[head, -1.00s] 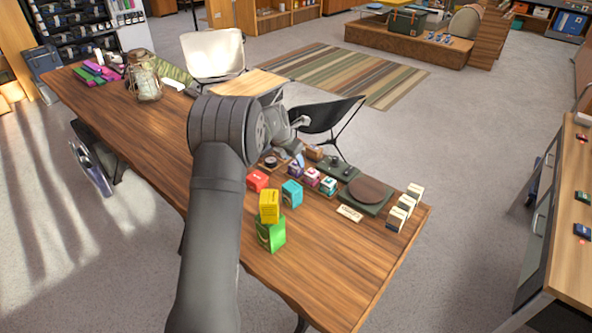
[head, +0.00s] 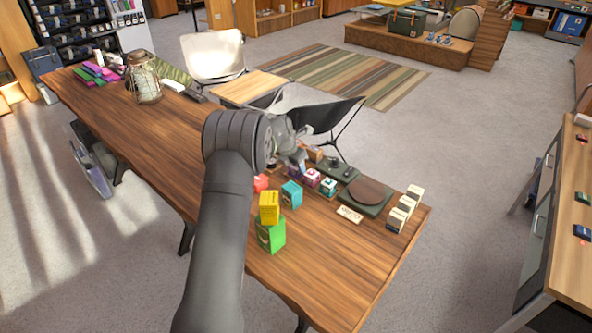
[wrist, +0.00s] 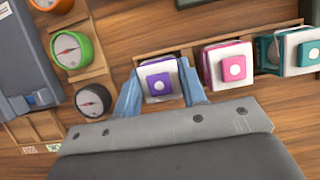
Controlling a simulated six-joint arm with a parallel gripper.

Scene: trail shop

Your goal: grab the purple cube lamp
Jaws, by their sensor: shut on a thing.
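The purple cube lamp (wrist: 160,82) has a white face with a purple square and a pale round button. In the wrist view it sits between the two blue-grey fingers of my gripper (wrist: 161,88), which are shut on it from the left and right. It is still at its place in the wooden tray (wrist: 165,53).
Red, yellow (head: 269,207), green (head: 271,237) and blue (head: 291,194) boxes stand nearer in the head view. A dark round disc (head: 367,192) lies to the right.

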